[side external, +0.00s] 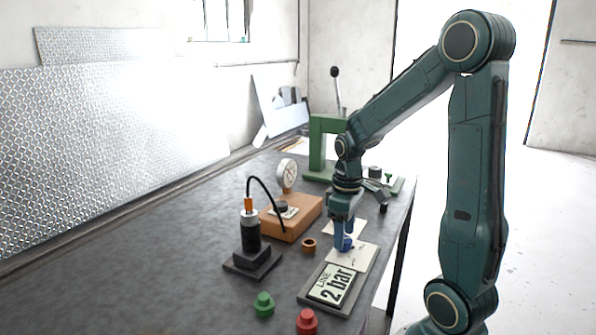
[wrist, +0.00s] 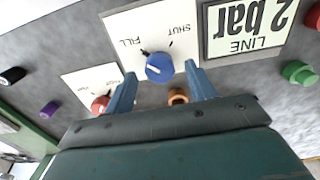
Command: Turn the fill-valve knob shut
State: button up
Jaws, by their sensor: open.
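The blue fill-valve knob (wrist: 159,68) sits on a white plate (wrist: 118,28) printed FILL and SHUT, upside down in the wrist view. A dark mark at the knob's edge lies on the FILL side; a separate mark stands by SHUT. My gripper (wrist: 162,75) is open, with one blue finger on each side of the knob and gaps visible. In the side view, my gripper (side external: 341,236) points down at the knob (side external: 347,245), which its fingers partly hide. The display (side external: 335,286) reads LINE 2 bar.
A second white plate with a red knob (wrist: 100,104) lies beside the first. An orange ring (side external: 309,245) is close by. A black cylinder (side external: 250,235) on a base, an orange box (side external: 290,218) with a gauge, and green (side external: 263,305) and red (side external: 307,321) pieces stand on the bench.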

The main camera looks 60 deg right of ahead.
jog(key=shift+f, duration=0.6)
jog(key=shift+c, duration=0.2)
jog(key=c, duration=0.9)
